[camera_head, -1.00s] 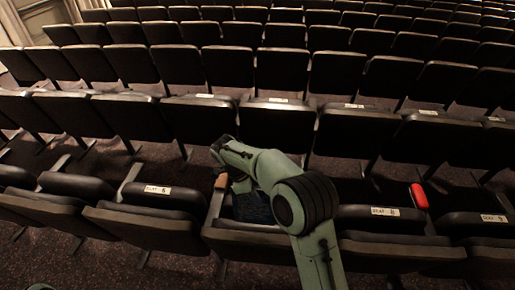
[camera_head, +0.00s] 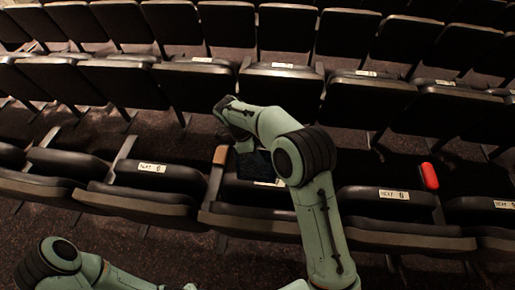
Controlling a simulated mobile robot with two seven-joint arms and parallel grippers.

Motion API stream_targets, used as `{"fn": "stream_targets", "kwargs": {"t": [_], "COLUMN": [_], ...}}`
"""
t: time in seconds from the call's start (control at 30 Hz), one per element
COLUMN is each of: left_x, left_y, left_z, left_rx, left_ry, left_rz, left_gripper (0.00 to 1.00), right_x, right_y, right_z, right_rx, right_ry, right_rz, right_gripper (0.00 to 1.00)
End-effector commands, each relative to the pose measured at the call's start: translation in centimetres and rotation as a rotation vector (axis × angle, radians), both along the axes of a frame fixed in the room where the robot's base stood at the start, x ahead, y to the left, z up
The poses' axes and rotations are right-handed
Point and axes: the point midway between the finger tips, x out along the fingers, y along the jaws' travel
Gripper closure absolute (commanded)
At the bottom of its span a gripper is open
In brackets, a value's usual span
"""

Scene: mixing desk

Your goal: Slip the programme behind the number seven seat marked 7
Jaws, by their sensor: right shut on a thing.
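My right gripper (camera_head: 243,146) is shut on a dark blue, flat thing, seemingly the programme (camera_head: 255,165), at the back of the middle near-row seat. The programme hangs below the gripper, and its lower edge meets the seat area; I cannot tell whether it touches. That seat (camera_head: 250,222) lies between seats labelled 6 (camera_head: 152,167) and apparently 8 (camera_head: 394,194). Its own pale label (camera_head: 268,183) is partly hidden by my right forearm and unreadable. My left arm shows at the bottom left; its gripper is out of frame.
A wooden-topped armrest (camera_head: 220,155) stands just left of the programme. A red object (camera_head: 429,177) sits on the armrest at the right. A further seat row (camera_head: 280,95) rises behind, with a dark floor gap between the rows.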

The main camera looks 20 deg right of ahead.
Motion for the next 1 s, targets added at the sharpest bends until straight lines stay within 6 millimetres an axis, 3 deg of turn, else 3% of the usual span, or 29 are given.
{"fn": "stream_targets", "kwargs": {"t": [0.03,0.4,1.0], "left_x": [-0.6,-2.3,-5.4], "left_y": [0.0,0.0,0.0], "left_z": [-0.6,-2.5,-7.4], "left_rx": [0.0,0.0,0.0], "left_ry": [0.007,0.026,0.06], "left_rz": [0.0,0.0,0.0], "left_gripper": [0.57,0.57,0.57], "right_x": [-0.2,-0.1,-0.1], "right_y": [0.0,0.0,0.0], "right_z": [-1.2,-6.7,-15.8], "right_rx": [0.0,0.0,-0.001], "right_ry": [0.004,0.004,0.001], "right_rz": [0.0,0.0,0.001], "right_gripper": [1.0,1.0,1.0]}}
